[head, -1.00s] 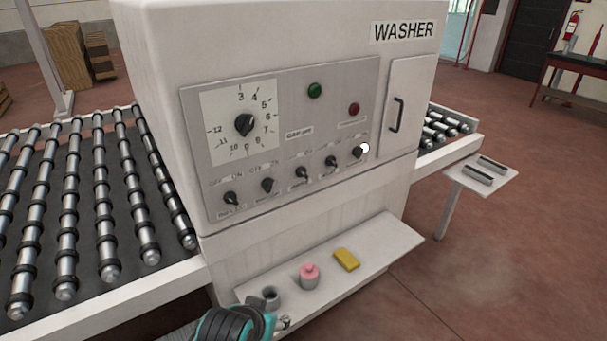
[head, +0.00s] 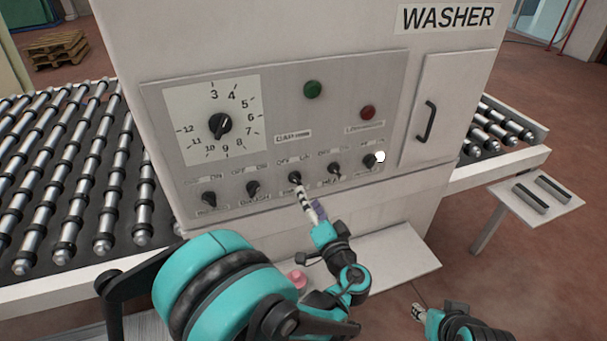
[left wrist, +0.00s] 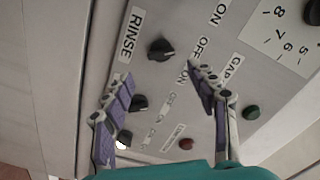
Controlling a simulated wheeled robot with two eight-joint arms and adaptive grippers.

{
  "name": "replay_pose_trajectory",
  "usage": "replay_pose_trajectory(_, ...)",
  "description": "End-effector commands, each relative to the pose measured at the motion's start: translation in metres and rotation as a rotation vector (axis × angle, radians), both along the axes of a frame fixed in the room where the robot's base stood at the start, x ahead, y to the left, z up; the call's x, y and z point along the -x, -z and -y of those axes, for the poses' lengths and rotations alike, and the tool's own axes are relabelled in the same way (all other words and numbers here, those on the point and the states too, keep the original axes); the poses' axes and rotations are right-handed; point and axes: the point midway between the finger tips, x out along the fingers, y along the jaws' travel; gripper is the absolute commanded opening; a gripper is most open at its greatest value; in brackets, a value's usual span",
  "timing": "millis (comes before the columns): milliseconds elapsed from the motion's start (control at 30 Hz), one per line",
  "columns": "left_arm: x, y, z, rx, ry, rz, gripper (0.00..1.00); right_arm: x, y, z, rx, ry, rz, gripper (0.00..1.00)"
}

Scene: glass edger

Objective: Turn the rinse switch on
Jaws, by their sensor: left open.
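The rinse switch (head: 295,177) is the middle black knob in the row on the washer's grey panel. In the left wrist view the same rinse knob (left wrist: 160,48) sits beside the printed word RINSE. Its pointer seems turned toward OFF, though this is hard to be sure of. My left gripper (head: 305,195) is at this knob in the head view. In the left wrist view my left gripper (left wrist: 158,73) is open and empty, with the knob between and just beyond its purple-padded fingertips. My right gripper (head: 417,311) is low at the lower right; its jaws are unclear.
Other black knobs sit close on both sides, including the brush knob (head: 252,188) and the heat knob (head: 335,170). A large dial (head: 220,124), green button (head: 312,89) and red button (head: 368,112) are above. A pink object (head: 297,279) stands on the shelf (head: 400,262) below.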

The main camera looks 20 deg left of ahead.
Motion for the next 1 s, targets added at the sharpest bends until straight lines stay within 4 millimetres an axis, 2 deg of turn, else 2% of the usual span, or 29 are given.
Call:
replay_pose_trajectory(500, -0.057, 0.000, -0.039, -0.006, -0.002, 0.005, 0.58, 0.000, 0.007, 0.000, 0.000, 0.000, 0.000, 0.40)
replay_pose_trajectory(867, -0.064, -0.001, -0.042, -0.006, 0.001, 0.005, 0.58, 0.000, 0.007, 0.000, 0.000, 0.000, 0.000, 0.40)
replay_pose_trajectory(933, -0.064, -0.001, -0.042, -0.006, 0.001, 0.005, 0.45, 0.000, 0.007, 0.000, 0.000, 0.000, 0.000, 0.40)
replay_pose_trajectory(1000, -0.064, -0.001, -0.042, -0.006, 0.001, 0.005, 0.27, 0.000, 0.007, 0.000, 0.000, 0.000, 0.000, 0.40)
